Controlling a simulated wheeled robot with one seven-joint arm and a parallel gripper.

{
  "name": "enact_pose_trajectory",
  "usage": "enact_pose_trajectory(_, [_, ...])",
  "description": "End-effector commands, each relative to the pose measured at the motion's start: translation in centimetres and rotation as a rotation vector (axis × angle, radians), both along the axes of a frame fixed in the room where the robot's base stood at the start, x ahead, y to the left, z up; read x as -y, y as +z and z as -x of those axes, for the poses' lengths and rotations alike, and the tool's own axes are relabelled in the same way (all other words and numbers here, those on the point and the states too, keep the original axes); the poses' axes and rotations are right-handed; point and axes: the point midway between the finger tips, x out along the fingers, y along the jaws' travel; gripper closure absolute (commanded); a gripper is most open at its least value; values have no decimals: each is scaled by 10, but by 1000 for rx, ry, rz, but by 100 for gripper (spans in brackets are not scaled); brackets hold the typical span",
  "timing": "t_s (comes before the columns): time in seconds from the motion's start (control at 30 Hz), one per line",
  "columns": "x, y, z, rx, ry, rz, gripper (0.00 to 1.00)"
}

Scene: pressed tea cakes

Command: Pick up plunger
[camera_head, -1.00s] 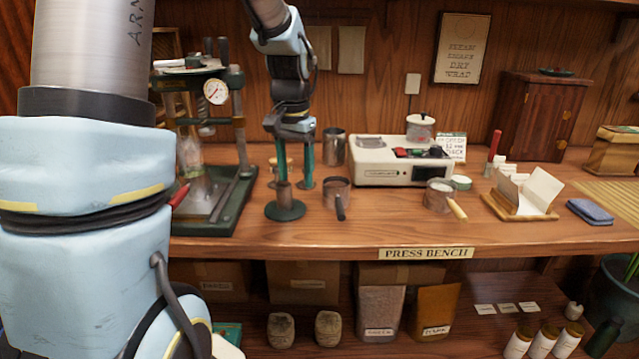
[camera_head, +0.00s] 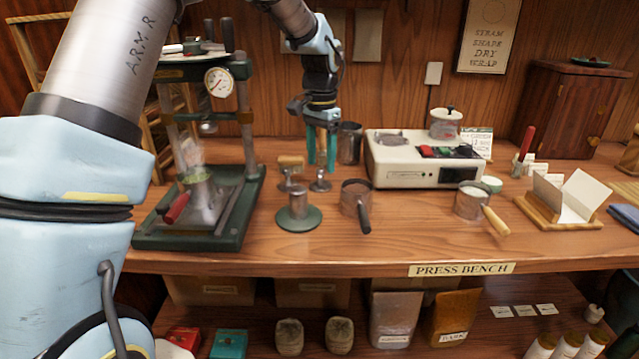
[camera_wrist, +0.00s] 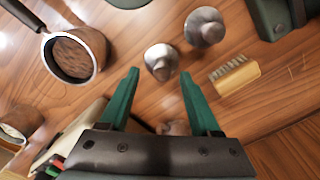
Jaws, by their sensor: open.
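No single item is clearly marked as the plunger. Two small metal knob-like pieces, a left one (camera_head: 287,178) and a right one (camera_head: 320,182), stand on the bench, and both also show in the wrist view. A plain metal cylinder on a round green base (camera_head: 298,212) stands in front of them. My gripper (camera_head: 321,165) is open and empty, with green fingers pointing down, above and near the right knob piece. In the wrist view my gripper (camera_wrist: 158,72) has one knob piece (camera_wrist: 161,62) just beyond its fingertips and the other (camera_wrist: 205,27) farther right.
A wooden-backed brush (camera_head: 290,161) lies behind the knob pieces. A dark-handled pan (camera_head: 356,196) stands to the right and a steel cup (camera_head: 350,143) behind. The green press (camera_head: 200,235) stands left, the white machine (camera_head: 415,175) right. The front bench strip is clear.

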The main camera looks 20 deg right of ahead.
Motion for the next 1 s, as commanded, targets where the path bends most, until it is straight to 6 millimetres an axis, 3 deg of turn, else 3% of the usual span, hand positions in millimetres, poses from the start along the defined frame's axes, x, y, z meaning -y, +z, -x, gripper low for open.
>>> enact_pose_trajectory(0.3, [-1, -41, -4, -3, 1, -3, 36])
enact_pose_trajectory(0.57, [-1, -45, -4, 0, 1, -1, 36])
enact_pose_trajectory(1.0, [-1, -45, -4, -1, 1, -1, 83])
